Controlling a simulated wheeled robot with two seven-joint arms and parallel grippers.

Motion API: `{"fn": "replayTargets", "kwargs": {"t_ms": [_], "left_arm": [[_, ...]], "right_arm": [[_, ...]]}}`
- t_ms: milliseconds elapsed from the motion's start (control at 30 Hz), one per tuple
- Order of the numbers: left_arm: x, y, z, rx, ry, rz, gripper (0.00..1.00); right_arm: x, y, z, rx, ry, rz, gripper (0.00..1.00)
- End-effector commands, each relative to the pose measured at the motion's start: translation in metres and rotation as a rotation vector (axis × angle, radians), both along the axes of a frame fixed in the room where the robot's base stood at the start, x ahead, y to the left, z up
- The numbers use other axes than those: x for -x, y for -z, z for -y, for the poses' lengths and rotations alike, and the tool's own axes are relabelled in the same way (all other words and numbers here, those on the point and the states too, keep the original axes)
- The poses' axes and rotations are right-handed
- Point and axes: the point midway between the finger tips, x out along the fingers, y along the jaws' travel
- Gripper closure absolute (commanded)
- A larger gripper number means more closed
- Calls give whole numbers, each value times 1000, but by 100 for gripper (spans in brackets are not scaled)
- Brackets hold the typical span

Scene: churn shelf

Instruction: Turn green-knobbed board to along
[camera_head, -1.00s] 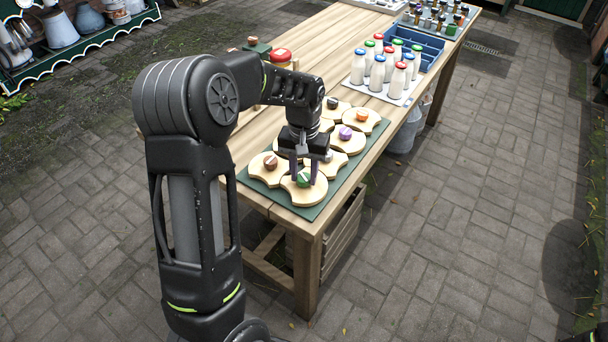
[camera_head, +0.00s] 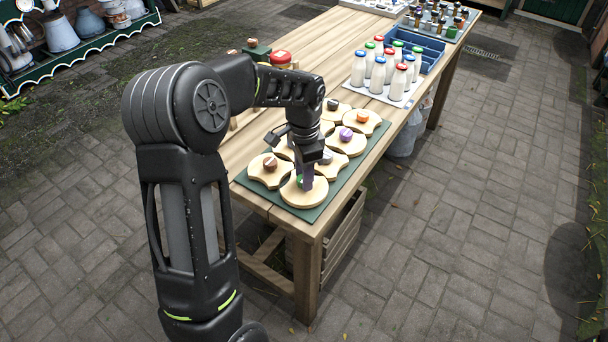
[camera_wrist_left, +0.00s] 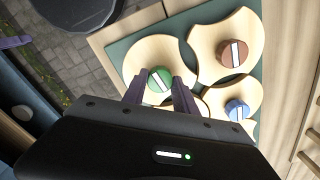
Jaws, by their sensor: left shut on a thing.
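The green-knobbed board (camera_head: 301,196) is a round pale wooden piece at the near end of the green mat (camera_head: 331,201). In the left wrist view the board (camera_wrist_left: 148,52) shows its green knob (camera_wrist_left: 159,79) with a white bar on top. My left gripper (camera_head: 304,182) points down over this board, shut on the green knob. In the left wrist view the two fingers of the left gripper (camera_wrist_left: 159,88) sit on either side of the knob.
Other boards stand close by, with a brown knob (camera_head: 270,164), a purple knob (camera_head: 346,134) and an orange knob (camera_head: 362,117). In the left wrist view a blue-knobbed board (camera_wrist_left: 237,110) also shows. Milk bottles (camera_head: 377,75) stand farther back on a white tray. The table's near edge is close to the board.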

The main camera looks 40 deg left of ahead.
Motion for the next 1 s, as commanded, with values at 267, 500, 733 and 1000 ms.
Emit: {"fn": "replayTargets", "kwargs": {"t_ms": [267, 500, 733, 1000], "left_arm": [[-1, -1, 0, -1, 148, 2, 100], [-1, -1, 0, -1, 194, 2, 100], [-1, -1, 0, -1, 197, 2, 100], [0, -1, 0, -1, 195, 2, 54]], "right_arm": [[0, 1, 0, 0, 0, 0, 64], [0, 1, 0, 0, 0, 1, 64], [0, 1, 0, 0, 0, 1, 64], [0, 1, 0, 0, 0, 1, 64]]}}
